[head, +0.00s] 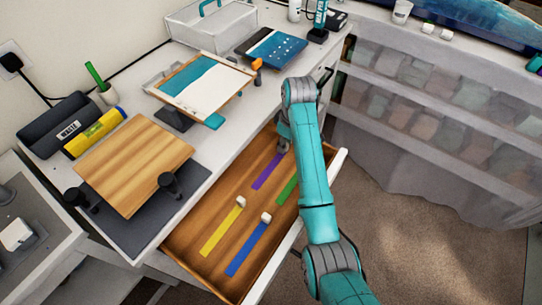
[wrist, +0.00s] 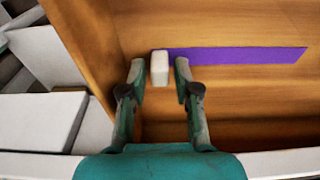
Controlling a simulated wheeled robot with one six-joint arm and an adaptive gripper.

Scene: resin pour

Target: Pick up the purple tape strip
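The purple tape strip (head: 267,170) lies flat in the open wooden drawer (head: 190,242), toward its far end in the head view. In the wrist view the purple strip (wrist: 240,55) runs to the right from a small white block (wrist: 160,67) at its left end. My gripper (wrist: 160,70) is open and empty, with its fingertips on either side of the white block. I cannot tell whether the fingers touch it. In the head view my gripper (head: 283,148) is at the far end of the strip, and my arm hides that end partly.
Yellow (head: 222,230), blue (head: 247,250) and green (head: 287,188) strips lie in the same drawer; the yellow and blue have white blocks at one end. The drawer's walls surround them. The desktop above holds a wooden board (head: 134,163) and a tilted picture panel (head: 200,86).

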